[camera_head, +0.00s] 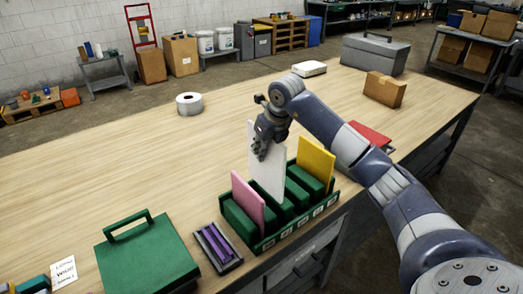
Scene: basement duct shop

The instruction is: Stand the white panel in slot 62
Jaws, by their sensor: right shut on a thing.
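The white panel (267,180) is upright above the green slotted rack (262,243) near the table's front edge. My right gripper (261,153) is shut on the panel's upper part. The panel's lower end is at the rack's middle slots, between a pink panel (247,201) and a yellow panel (315,163) that stand in the rack. The green dividers hide its bottom edge, so I cannot tell whether it is seated. The front slot labels are too small to read. My left gripper is not in view.
A green case (146,257) and a dark tray with purple pieces (217,246) lie left of the rack. A tape roll (189,103), a cardboard box (384,90), a grey toolbox (374,54) and a red item (371,134) are farther back. The table's left middle is clear.

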